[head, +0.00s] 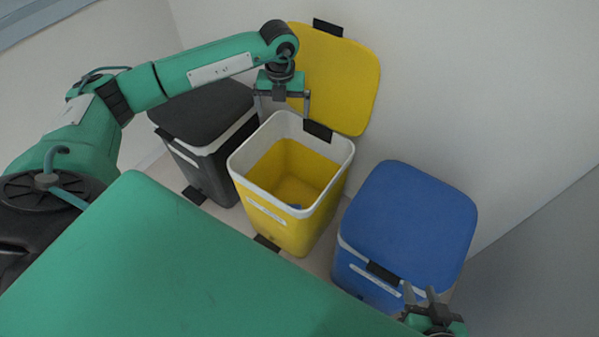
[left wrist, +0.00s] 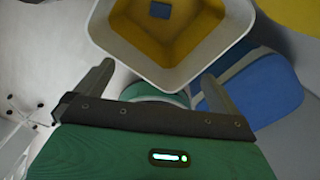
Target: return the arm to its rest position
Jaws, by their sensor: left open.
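My left arm (head: 160,82) reaches in from the left in the head view. Its gripper (head: 282,106) hangs over the rear left rim of the open yellow bin (head: 268,215), with its fingers apart and nothing between them. In the left wrist view the same open fingers (left wrist: 156,88) stand to either side of the bin's pale rim. A small blue thing (left wrist: 160,10) lies on the bin's yellow floor. My right gripper (head: 429,302) is at the lower right of the head view, in front of the blue bin, with its fingers apart.
The yellow bin's lid (head: 340,80) stands raised against the wall. A black bin (head: 205,125) with its lid shut is on the left, and a blue bin (head: 410,225) with its lid shut is on the right. The white wall is close behind them.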

